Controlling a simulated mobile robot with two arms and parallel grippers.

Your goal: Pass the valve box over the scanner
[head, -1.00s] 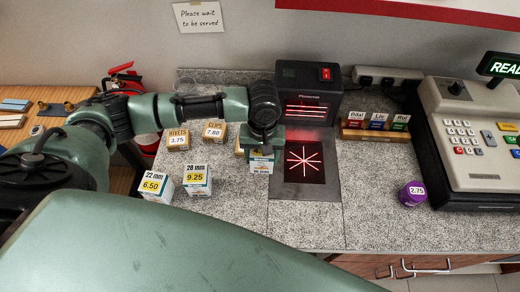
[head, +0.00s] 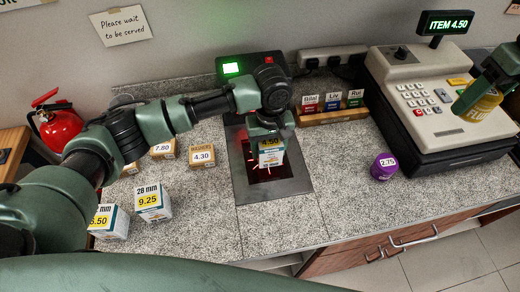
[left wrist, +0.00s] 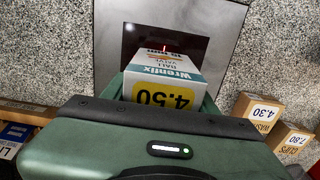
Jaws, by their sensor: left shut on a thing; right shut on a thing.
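My left gripper (head: 268,130) is shut on the valve box (head: 271,153), a small white and blue box with a yellow 4.50 label. It holds the box above the dark scanner plate (head: 292,187), whose red lines show beside and below the box. The valve box also shows in the left wrist view (left wrist: 170,72), between the jaws, over the dark window. The scanner housing (head: 228,68) behind shows a lit green panel. The register display (head: 445,22) reads "ITEM 4.50". My right gripper (head: 472,92) is shut on a yellow can (head: 481,104) at the right edge, above the register.
Boxes marked 9.25 (head: 153,203) and 6.50 (head: 108,221) stand at the left front. Small cartons (head: 202,155) stand behind them. A purple tub (head: 384,166) stands right of the scanner, near the cash register (head: 430,100). The front middle counter is clear.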

